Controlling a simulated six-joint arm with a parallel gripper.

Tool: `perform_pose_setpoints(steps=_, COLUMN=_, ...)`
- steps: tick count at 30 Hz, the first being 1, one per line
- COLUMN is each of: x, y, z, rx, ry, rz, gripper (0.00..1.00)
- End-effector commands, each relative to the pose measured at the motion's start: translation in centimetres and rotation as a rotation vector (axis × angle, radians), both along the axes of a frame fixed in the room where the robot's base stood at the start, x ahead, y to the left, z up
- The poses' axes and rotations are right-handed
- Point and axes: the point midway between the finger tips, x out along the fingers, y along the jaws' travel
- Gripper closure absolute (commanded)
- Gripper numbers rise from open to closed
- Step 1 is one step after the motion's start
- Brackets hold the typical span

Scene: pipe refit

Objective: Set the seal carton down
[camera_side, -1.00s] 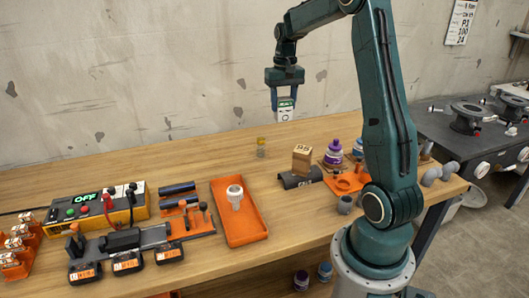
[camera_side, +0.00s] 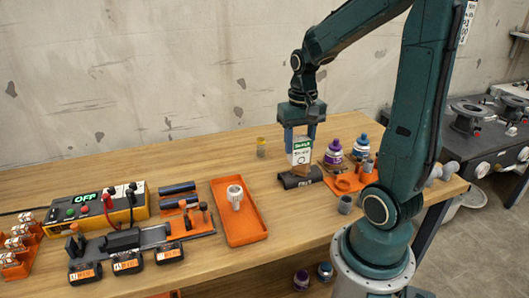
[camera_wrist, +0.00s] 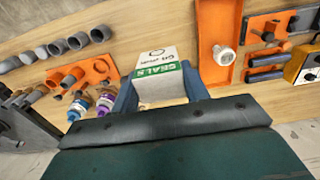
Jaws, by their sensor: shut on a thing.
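The seal carton, white with a green band marked SEALS, is held upright between the fingers of my gripper (camera_side: 301,143).
A dark curved saddle (camera_side: 300,180) lies below the carton. An orange holder (camera_side: 345,183), purple-capped bottle (camera_side: 333,151) and blue-capped bottle (camera_side: 360,146) stand to the right. An orange tray (camera_side: 245,229) with a white fitting lies left.

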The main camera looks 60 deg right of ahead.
Motion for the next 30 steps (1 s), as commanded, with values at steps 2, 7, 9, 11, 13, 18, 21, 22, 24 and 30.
perform_pose_setpoints(steps=2, x=-0.2, y=0.3, z=-0.1, rx=0.000, ry=0.000, rz=0.000, gripper=0.78)
perform_pose_setpoints(steps=7, x=-0.3, y=0.3, z=-0.2, rx=0.001, ry=0.001, rz=0.000, gripper=0.78)
perform_pose_setpoints(steps=9, x=-0.3, y=0.3, z=-0.4, rx=0.001, ry=0.001, rz=0.000, gripper=0.78)
perform_pose_setpoints(steps=11, x=-0.3, y=0.3, z=-0.7, rx=0.001, ry=0.001, rz=0.000, gripper=0.78)
perform_pose_setpoints(steps=13, x=-0.3, y=0.3, z=-1.3, rx=0.002, ry=0.002, rz=0.000, gripper=0.78)
perform_pose_setpoints(steps=18, x=-0.4, y=0.4, z=-3.7, rx=0.004, ry=0.005, rz=0.000, gripper=0.78)
perform_pose_setpoints(steps=21, x=-0.4, y=0.4, z=-5.4, rx=0.004, ry=0.006, rz=0.001, gripper=0.78)
perform_pose_setpoints(steps=22, x=-0.4, y=0.4, z=-5.9, rx=0.004, ry=0.006, rz=0.001, gripper=0.78)
perform_pose_setpoints(steps=24, x=-0.4, y=0.4, z=-7.0, rx=0.004, ry=0.006, rz=0.001, gripper=0.78)
perform_pose_setpoints(steps=30, x=-0.3, y=0.3, z=-9.9, rx=0.003, ry=0.004, rz=0.001, gripper=0.78)
